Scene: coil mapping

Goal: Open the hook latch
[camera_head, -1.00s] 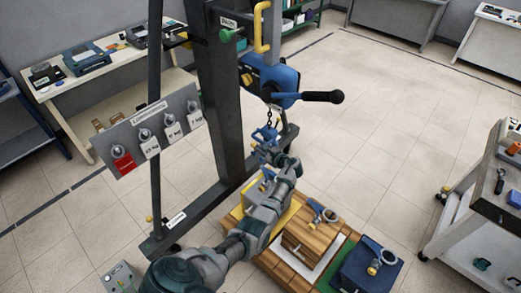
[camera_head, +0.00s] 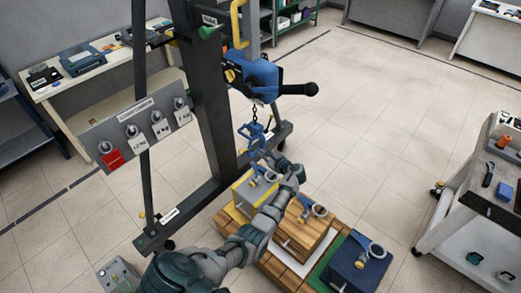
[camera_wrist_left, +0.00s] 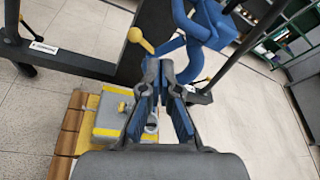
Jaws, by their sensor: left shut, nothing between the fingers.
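The blue hook (camera_head: 252,139) hangs on a short chain below the blue hoist (camera_head: 255,78) in the head view. It is large at the top of the left wrist view (camera_wrist_left: 200,28), where a yellow ball-ended lever (camera_wrist_left: 138,36) sticks out to its left. I cannot tell whether the latch is open. My left gripper (camera_head: 270,162) is just below and right of the hook in the head view. In the left wrist view its fingertips (camera_wrist_left: 160,66) are close together, just below the hook and lever. It is shut and empty; I cannot tell whether it touches the hook. My right gripper is not in view.
A grey block with yellow edges (camera_head: 246,198), a wooden block (camera_head: 296,232) and a dark blue block (camera_head: 352,268) stand on the pallet, each with a ring fitting. The gantry post (camera_head: 208,110) rises left of the hook. A tool cart (camera_head: 450,235) stands at right.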

